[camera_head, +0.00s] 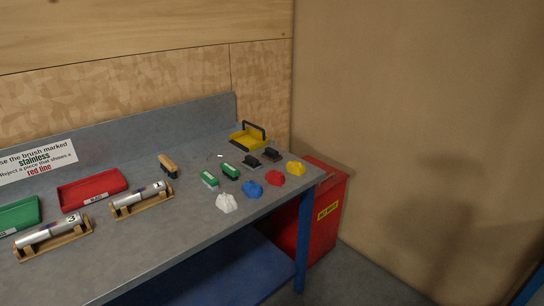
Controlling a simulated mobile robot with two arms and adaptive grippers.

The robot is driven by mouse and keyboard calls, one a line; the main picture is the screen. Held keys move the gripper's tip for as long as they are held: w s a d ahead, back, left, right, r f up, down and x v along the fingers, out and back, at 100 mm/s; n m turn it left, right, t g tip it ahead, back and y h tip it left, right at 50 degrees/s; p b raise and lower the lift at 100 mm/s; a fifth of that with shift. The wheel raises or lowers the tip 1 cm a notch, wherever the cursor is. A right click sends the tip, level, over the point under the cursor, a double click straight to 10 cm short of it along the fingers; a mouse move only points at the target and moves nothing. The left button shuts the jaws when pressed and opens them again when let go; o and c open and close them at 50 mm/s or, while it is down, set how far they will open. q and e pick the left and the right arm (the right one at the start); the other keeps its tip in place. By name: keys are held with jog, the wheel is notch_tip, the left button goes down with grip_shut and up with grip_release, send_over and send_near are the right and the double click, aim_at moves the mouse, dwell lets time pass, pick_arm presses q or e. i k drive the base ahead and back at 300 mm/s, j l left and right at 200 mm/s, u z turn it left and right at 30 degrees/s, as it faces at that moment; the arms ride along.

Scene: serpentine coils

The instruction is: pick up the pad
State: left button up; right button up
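Several small hand-sized items that could be the pad lie at the right end of the grey workbench (150,252). Two are green blocks, a nearer one with a pale edge (209,179) and a farther one with a dark edge (230,171). Two are dark blocks, one greyish black (251,162) and one brownish black (272,155). I cannot tell which of them is the pad. All rest on the bench top with nothing holding them. Neither of my grippers is in view.
Crumpled white (226,203), blue (252,189), red (275,178) and yellow (295,168) cloths line the front edge. A yellow carrier (248,138), wooden-handled brush (168,166), red tray (92,190), green tray (18,214) and cradled cylinders (140,197) share the bench. A red bin (325,215) stands right.

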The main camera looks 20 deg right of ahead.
aim_at(271, 155)
jog(key=i+l+u, duration=0.35)
jog(key=i+l, duration=0.2)
jog(key=l, duration=0.2)
jog(key=i+l+u, duration=0.2)
jog(key=l, duration=0.25)
jog(key=i, duration=0.05)
